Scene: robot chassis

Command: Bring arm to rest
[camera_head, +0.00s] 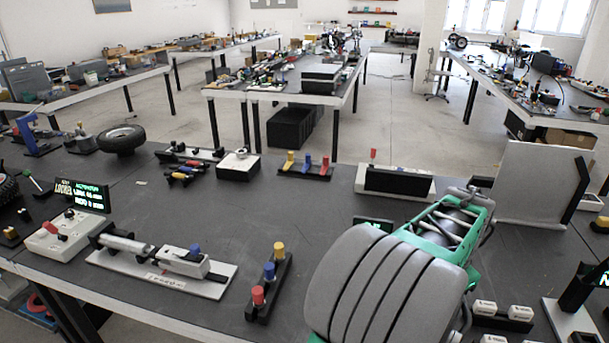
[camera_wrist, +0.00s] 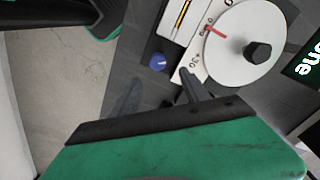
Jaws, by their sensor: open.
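My arm (camera_head: 375,285), grey and ribbed with a green frame, reaches over the front right of the dark bench in the head view. My gripper (camera_wrist: 160,77) shows in the wrist view as a green body with two dark fingers. The fingers stand apart with nothing held between them. Beyond the right finger is a white round dial (camera_wrist: 232,65) with a red pointer and a dark hub. A blue knob (camera_wrist: 158,62) lies beyond the gap between the fingers. The fingertips cannot be made out in the head view.
The bench (camera_head: 150,215) holds a red-yellow-blue peg rack (camera_head: 268,285), a grey slider device (camera_head: 160,263), a black-screened display (camera_head: 80,194) and a wheel (camera_head: 121,139). An upright grey panel (camera_head: 540,185) stands right of my arm.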

